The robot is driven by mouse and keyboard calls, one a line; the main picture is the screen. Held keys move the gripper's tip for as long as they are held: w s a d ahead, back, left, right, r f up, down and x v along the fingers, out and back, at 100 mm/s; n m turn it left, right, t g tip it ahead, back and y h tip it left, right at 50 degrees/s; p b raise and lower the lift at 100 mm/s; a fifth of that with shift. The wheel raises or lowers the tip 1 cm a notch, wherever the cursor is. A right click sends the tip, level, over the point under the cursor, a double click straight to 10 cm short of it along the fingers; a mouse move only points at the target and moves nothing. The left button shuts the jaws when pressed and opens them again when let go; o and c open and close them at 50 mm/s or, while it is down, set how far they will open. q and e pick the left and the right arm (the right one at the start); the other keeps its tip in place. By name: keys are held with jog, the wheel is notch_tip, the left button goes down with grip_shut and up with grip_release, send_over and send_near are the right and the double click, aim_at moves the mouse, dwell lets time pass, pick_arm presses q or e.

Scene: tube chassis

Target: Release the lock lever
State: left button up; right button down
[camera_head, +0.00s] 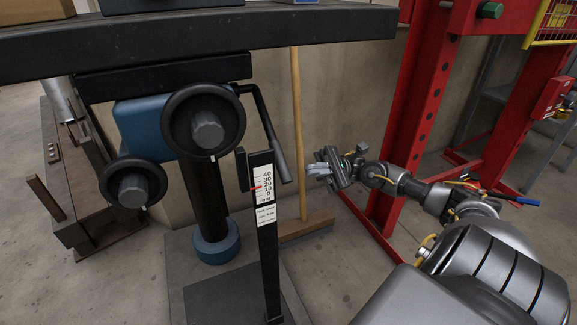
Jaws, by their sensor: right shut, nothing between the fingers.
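The lock lever (265,121) is a dark bent rod. It comes off the right side of the blue housing (140,125) under the black table and slants down to a thicker grey end. My right gripper (318,170) is shut and empty. It shows just right of the lever's lower end, with a small gap between them in the picture; how far apart they are in depth I cannot tell. My left gripper is not in view.
Two black handwheels (203,121) sit on the housing, left of the lever. A scale post (267,240) with a red pointer stands in front. A broom (296,120) leans behind, and a red frame (415,120) stands right.

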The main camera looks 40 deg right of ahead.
jog(key=s+d+r+b+x, duration=0.1)
jog(key=r+x, duration=0.1)
jog(key=x, duration=1)
jog(key=shift+s+a, duration=0.3)
jog(key=shift+s, duration=0.1)
jog(key=shift+r, duration=0.15)
